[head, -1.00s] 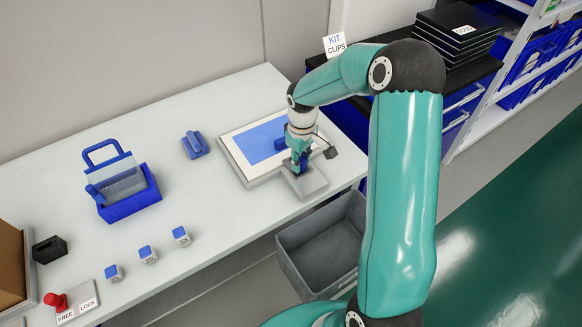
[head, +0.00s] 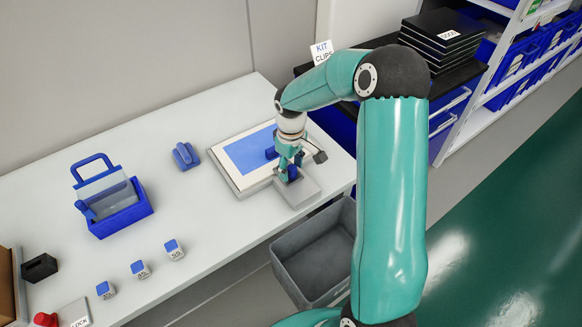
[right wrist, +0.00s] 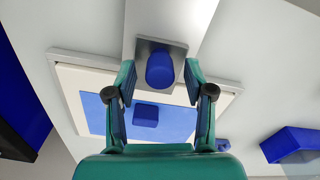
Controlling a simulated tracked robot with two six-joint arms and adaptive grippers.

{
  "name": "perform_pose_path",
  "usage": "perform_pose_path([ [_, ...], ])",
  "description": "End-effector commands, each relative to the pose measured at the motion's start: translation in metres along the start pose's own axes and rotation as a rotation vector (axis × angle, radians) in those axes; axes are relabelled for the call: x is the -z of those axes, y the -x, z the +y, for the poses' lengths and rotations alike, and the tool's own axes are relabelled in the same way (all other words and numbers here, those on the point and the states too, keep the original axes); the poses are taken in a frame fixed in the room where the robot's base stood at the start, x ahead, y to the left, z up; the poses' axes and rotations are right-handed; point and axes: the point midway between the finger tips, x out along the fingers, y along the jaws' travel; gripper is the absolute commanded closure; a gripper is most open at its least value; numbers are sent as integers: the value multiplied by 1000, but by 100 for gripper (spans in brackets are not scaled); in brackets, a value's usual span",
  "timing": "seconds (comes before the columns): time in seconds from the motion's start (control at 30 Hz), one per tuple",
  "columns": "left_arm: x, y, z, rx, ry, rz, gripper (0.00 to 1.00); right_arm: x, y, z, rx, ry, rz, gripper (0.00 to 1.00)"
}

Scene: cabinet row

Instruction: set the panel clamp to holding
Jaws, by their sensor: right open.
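The panel (head: 250,150) is a pale framed board with a blue field, lying flat on the bench; it also shows in the right wrist view (right wrist: 182,124). At its near edge is the clamp, a grey base (head: 306,191) with an upright blue lever (head: 293,173). In the right wrist view, the blue lever (right wrist: 160,70) stands between my fingertips, with a gap on each side. My right gripper (head: 287,164) is open over the clamp (right wrist: 160,78). A blue block (right wrist: 146,114) on the panel also shows. My left gripper is out of view.
A grey bin (head: 318,255) stands below the bench edge. A blue caddy (head: 122,212), a blue handled piece (head: 186,156) and small blue-topped blocks (head: 138,269) stand left. A red knob (head: 45,319) sits by a partly cut-off label plate. The bench middle (head: 215,205) is clear.

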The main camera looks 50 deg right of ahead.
Motion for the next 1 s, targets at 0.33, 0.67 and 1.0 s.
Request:
perform_pose_path([
  [0.33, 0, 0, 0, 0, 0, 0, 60, 1, 63, 1, -3, -1, 7, 47],
  [0.67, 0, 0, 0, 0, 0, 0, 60, 1, 109, 0, -2, 0, 4, 47],
  [1.0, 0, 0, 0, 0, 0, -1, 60, 0, 112, 0, -1, 0, 2, 47],
])
